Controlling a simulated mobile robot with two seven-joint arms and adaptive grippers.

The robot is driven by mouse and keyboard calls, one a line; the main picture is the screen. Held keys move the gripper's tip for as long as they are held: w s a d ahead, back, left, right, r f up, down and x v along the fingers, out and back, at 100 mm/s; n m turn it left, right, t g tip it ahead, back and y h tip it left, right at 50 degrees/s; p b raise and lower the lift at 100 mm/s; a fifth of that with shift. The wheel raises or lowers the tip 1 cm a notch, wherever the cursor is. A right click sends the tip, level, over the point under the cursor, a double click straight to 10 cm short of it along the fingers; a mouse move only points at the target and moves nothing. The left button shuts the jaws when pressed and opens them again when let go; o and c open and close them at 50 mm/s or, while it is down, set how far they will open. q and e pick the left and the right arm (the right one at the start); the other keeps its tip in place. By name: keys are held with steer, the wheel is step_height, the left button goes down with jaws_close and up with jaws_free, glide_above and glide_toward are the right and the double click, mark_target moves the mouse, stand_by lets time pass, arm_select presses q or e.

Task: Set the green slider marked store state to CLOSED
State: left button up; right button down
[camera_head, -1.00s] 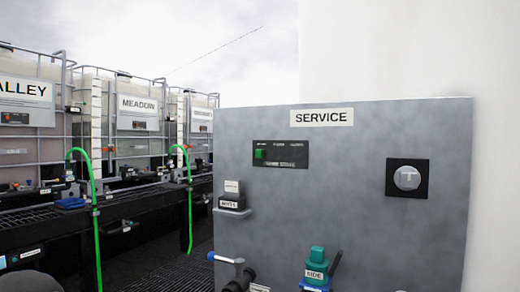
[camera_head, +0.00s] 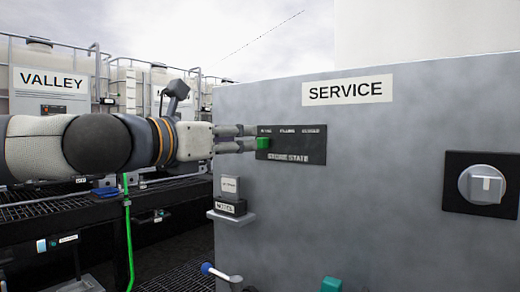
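The green slider (camera_head: 263,143) sits at the left end of a black plate (camera_head: 308,145) on the grey SERVICE panel. Small white position words run along the plate's top; the rightmost seems to read CLOSED. The lower label ends in STATE. My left gripper (camera_head: 254,138) reaches in from the left with its two fingers pointing at the slider. The fingers are a little apart, one above the other, with the tips at the slider's left side. I cannot tell whether they touch or grip it. My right gripper is not in view.
A grey rotary knob (camera_head: 482,185) is on the panel's right. A small ledge (camera_head: 231,215) with labelled blocks juts out below my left gripper. A blue-tipped valve handle (camera_head: 207,269) is lower down. Caged totes (camera_head: 50,78) stand behind at left.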

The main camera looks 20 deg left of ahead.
mark_target(263, 143)
arm_select(q)
steer(key=x, duration=0.6)
steer(key=shift+w, duration=0.25)
jaws_close()
steer(key=shift+d, duration=0.1)
